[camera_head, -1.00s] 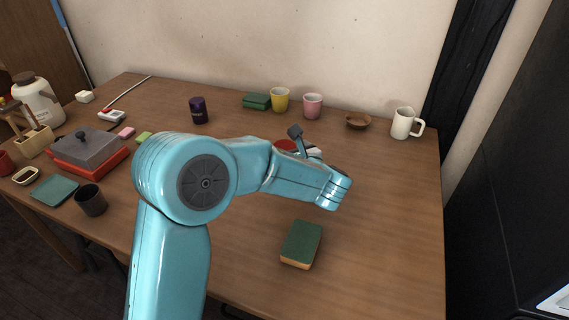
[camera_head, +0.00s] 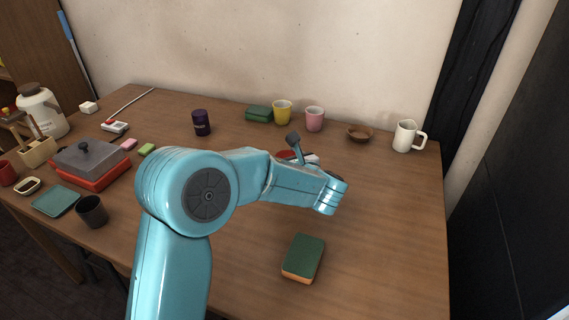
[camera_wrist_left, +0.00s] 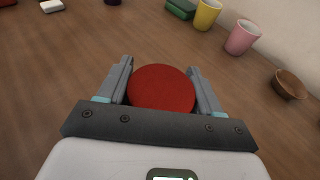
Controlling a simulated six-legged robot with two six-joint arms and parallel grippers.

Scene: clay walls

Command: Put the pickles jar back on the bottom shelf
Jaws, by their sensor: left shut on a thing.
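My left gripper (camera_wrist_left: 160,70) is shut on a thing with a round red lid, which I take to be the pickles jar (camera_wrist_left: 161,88). In the left wrist view the lid sits between the two fingers, and the body below it is hidden. In the head view my left gripper (camera_head: 300,156) is mostly hidden behind my arm, and only a bit of red (camera_head: 284,155) shows. I cannot tell whether the jar touches the table. No bottom shelf can be made out clearly. My right gripper is not in view.
The wooden table (camera_head: 390,225) holds a sponge (camera_head: 303,258), a purple can (camera_head: 201,123), a yellow cup (camera_head: 282,113), a pink cup (camera_head: 315,119), a wooden bowl (camera_head: 360,133) and a white mug (camera_head: 404,135). The table's right side is mostly clear.

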